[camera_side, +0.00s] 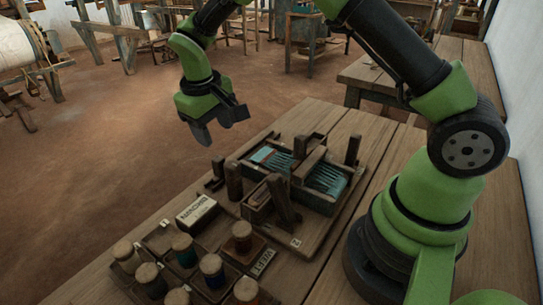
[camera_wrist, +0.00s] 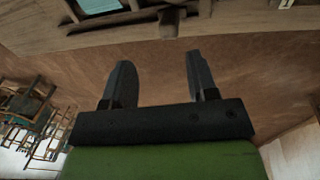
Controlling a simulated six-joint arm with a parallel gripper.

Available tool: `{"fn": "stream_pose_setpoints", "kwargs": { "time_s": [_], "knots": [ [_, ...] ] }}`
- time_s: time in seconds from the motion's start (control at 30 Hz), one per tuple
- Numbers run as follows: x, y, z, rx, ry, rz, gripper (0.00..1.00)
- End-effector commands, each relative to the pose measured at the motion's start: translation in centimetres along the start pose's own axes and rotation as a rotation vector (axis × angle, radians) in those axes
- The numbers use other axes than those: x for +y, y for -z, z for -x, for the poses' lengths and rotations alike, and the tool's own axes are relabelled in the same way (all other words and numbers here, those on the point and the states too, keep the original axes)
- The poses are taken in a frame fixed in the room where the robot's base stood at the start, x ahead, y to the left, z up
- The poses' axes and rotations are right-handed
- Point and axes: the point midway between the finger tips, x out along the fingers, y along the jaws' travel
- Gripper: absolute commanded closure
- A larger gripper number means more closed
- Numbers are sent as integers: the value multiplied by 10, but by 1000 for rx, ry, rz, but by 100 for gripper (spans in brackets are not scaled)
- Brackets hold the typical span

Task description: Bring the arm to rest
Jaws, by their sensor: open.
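My gripper (camera_side: 217,125) hangs in the air, past the far left edge of the wooden table (camera_side: 330,122), above the brown floor. In the wrist view its two dark fingers (camera_wrist: 158,84) stand apart with nothing between them. My green and black arm is bent, with its base on the table at the right. The gripper is apart from everything on the table.
A small wooden loom (camera_side: 318,215) with blue-green threads stands on the table. The floor (camera_side: 95,150) at left is clear; larger looms stand behind.

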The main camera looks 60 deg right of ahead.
Motion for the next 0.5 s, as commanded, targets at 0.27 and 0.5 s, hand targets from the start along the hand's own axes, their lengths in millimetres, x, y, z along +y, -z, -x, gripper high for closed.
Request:
{"fn": "stream_pose_setpoints", "kwargs": {
  "time_s": [0.27,0.5],
  "knots": [
    [21,-50,108,157,137,-131,47],
    [32,-121,166,301,261,-237,47]
  ]
}}
